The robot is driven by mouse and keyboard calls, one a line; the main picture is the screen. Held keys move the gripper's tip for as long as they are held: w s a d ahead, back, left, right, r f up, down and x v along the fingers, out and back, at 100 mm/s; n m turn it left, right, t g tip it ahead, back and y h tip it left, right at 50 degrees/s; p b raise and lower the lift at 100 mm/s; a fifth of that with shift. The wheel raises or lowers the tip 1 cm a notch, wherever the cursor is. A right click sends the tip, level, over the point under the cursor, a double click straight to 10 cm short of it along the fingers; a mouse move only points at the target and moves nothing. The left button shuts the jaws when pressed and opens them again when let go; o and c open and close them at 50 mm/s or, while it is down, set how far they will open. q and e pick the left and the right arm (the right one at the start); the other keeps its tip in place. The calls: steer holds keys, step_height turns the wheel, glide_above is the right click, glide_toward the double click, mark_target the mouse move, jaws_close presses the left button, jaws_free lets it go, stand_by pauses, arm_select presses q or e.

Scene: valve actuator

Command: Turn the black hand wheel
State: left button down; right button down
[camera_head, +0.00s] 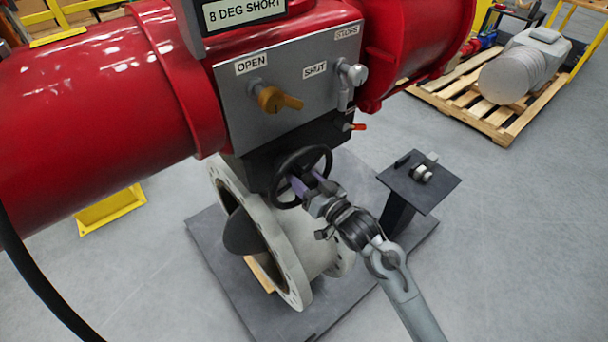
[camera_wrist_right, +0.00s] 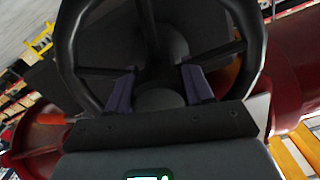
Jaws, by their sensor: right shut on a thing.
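The black hand wheel (camera_head: 303,177) is on the dark block under the red actuator, above the grey flanged valve body (camera_head: 301,250). My right gripper (camera_head: 308,185) reaches it from the lower right, with its purple fingers inside the rim at the hub. In the right wrist view the wheel (camera_wrist_right: 68,45) fills the upper middle, with its spokes and rim around the fingers. There the right gripper (camera_wrist_right: 160,88) is shut on the wheel's hub, one finger on each side. The hub's exact contact with the fingertips is partly hidden. My left gripper does not show.
The red actuator (camera_head: 95,95) spans the top left. Its grey panel (camera_head: 300,100) carries OPEN and SHUT labels, an orange knob (camera_head: 278,99) and a silver knob (camera_head: 353,74). A dark stand (camera_head: 418,182) with small parts is to the right. Open floor lies farther right.

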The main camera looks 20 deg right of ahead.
steer(key=shift+m, duration=0.3)
steer(key=shift+c, duration=2.2)
jaws_free()
steer(key=v, duration=1)
steer(key=shift+s+d+p, duration=0.15)
steer(key=shift+s+p, duration=0.25)
steer(key=shift+p, duration=0.05)
